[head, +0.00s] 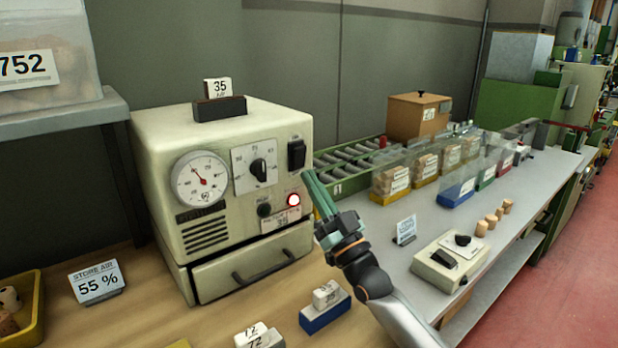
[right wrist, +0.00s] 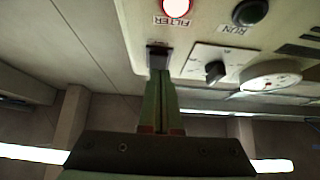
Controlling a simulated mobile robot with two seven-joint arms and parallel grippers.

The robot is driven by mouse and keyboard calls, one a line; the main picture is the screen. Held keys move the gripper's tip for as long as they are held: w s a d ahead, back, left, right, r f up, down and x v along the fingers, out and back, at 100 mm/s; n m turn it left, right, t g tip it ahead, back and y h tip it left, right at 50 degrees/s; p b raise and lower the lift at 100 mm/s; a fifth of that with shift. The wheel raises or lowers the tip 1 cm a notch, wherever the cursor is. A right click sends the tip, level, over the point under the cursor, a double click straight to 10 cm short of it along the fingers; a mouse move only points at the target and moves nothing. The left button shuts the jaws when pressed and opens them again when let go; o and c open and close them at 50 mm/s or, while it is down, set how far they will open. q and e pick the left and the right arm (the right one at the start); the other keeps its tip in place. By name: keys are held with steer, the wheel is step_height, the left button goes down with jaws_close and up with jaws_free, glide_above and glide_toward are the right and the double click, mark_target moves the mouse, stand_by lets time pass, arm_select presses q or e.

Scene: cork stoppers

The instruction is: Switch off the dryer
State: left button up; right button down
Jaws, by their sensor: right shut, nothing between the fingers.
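The dryer (head: 222,195) is a cream box on the wooden bench. Its front has a round gauge (head: 200,180), a black knob (head: 258,170) and a black rocker switch (head: 297,153) at the upper right. My right gripper (head: 308,176) is shut and empty, its green fingertips just below the switch. In the right wrist view the fingertips (right wrist: 159,74) are at the black switch (right wrist: 158,50) and partly cover it; I cannot tell whether they touch. The lamp marked FILTER (right wrist: 176,8) glows white with a red ring. The RUN lamp (right wrist: 250,12) is dark. My left gripper is out of view.
A drawer (head: 250,263) stands slightly open below the panel. A small "35" block (head: 217,88) sits on top of the dryer. A blue-based card holder (head: 325,312) lies in front. Right of my arm, the grey table (head: 400,265) carries a small device (head: 450,262) and several corks.

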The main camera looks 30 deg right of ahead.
steer(key=v, duration=0.5)
steer(key=shift+s+f, duration=0.2)
steer(key=shift+s, duration=0.05)
stand_by(0.4)
